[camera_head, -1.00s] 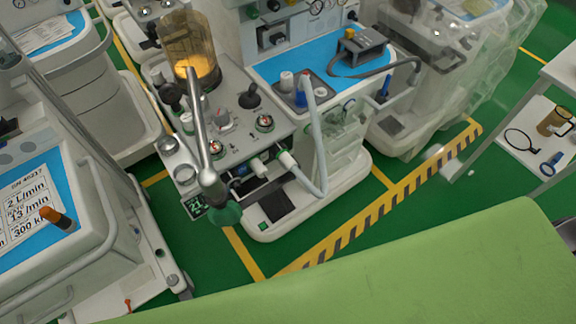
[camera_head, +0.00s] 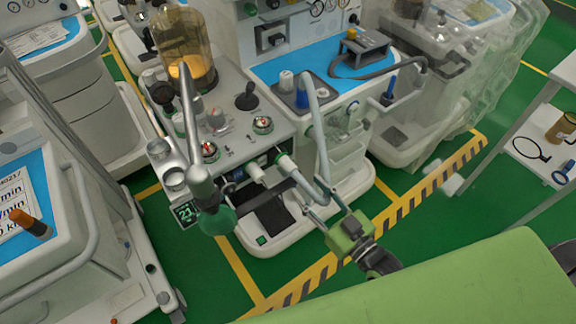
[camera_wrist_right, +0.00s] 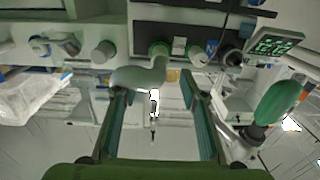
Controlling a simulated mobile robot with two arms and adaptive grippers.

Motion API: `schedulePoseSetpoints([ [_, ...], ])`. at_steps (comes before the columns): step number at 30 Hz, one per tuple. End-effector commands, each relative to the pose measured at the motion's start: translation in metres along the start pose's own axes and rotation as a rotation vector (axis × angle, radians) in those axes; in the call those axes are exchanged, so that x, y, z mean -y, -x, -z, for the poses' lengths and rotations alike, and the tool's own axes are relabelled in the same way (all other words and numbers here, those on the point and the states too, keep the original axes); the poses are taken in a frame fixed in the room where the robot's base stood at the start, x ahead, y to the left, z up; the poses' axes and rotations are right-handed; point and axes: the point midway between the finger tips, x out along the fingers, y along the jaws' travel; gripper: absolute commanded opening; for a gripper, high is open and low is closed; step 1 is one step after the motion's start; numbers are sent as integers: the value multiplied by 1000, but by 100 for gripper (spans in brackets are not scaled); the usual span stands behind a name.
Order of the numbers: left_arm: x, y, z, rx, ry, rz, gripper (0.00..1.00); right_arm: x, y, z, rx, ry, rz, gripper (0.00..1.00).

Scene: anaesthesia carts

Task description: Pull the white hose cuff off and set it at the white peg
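The white hose cuff (camera_head: 287,164) sits at the front of the middle cart, on a port under its top. Its pale hose (camera_head: 321,140) loops down and then up to the dark tray on the cart. A white peg (camera_head: 286,80) stands on that tray beside a blue one. My right gripper (camera_head: 318,202) is at the lower bend of the hose, right of and below the cuff. In the right wrist view the gripper (camera_wrist_right: 157,98) has its fingers wide apart, with the pale hose (camera_wrist_right: 138,78) near the fingertips; contact is unclear. My left gripper is not in view.
A metal arm with a green end (camera_head: 218,218) hangs left of the cuff. A white and a blue stub (camera_head: 240,173) sit beside the cuff. A green surface (camera_head: 450,285) fills the lower right. Another cart (camera_head: 75,225) stands at the left.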

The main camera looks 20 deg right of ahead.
Motion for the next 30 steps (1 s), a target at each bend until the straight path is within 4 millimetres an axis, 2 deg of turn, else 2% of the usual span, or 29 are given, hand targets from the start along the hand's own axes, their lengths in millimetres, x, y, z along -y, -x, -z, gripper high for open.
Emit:
schedulePoseSetpoints([
  [8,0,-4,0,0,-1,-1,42,0,-10,-2,0,0,-1,40],
  [17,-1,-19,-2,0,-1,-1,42,0,-52,-2,-3,0,0,40],
  [21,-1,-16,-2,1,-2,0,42,0,-70,0,0,-1,0,40],
  [30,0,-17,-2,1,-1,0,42,0,-89,-2,3,0,0,40],
])
